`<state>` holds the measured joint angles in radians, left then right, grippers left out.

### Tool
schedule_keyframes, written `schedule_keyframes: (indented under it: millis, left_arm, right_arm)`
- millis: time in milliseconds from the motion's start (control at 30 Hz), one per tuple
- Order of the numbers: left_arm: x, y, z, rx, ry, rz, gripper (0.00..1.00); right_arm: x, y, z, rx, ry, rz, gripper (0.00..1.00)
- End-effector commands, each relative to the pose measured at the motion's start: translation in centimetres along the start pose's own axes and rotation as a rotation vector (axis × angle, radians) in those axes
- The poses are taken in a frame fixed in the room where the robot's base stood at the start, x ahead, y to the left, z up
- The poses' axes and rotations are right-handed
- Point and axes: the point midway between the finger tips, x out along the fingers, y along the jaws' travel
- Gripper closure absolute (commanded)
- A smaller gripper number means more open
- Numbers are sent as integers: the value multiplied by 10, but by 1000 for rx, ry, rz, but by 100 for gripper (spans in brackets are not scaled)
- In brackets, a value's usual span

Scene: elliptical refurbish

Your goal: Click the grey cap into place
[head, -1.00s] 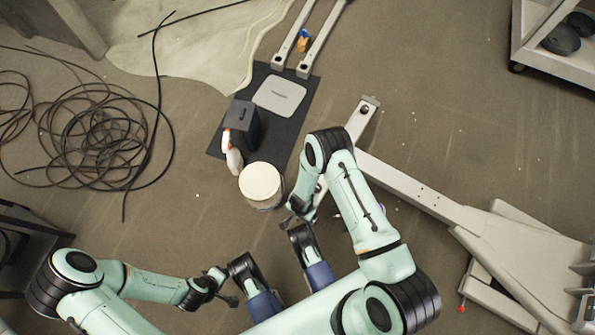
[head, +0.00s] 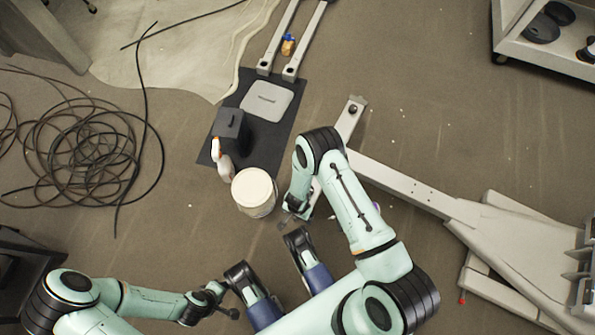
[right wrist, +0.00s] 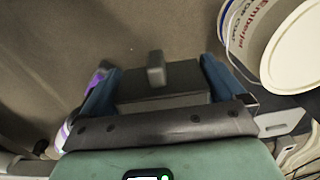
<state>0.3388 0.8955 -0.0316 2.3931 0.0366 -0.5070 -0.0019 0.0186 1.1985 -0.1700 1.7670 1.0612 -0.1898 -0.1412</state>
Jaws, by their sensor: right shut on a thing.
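My right gripper (right wrist: 158,88) is shut on a dark grey block with a raised tab, which I take to be the grey cap (right wrist: 160,77); the blue fingers lie on either side of it. In the head view my right gripper (head: 293,212) is low, just right of the white-lidded bucket (head: 254,190), and the held piece is hard to make out. My left gripper (head: 226,306) is at the lower left, away from the objects, and its jaws are too small to read. A similar dark grey box with a tab (head: 230,122) stands on the black mat (head: 268,137).
A pale beam (head: 405,186) runs right to a heavy base (head: 525,255). Coiled black cable (head: 85,150) lies left. A purple-and-white object (right wrist: 70,130) is left of the right gripper.

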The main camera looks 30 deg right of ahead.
Motion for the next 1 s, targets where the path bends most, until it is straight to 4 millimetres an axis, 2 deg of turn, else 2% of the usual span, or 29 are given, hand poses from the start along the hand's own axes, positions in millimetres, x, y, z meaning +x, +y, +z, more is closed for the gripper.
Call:
schedule_keyframes:
  millis: [1000]
  left_arm:
    - [5, -1, -1, 0, -1, 0, 54]
  right_arm:
    - [0, 0, -9, 0, 1, 0, 34]
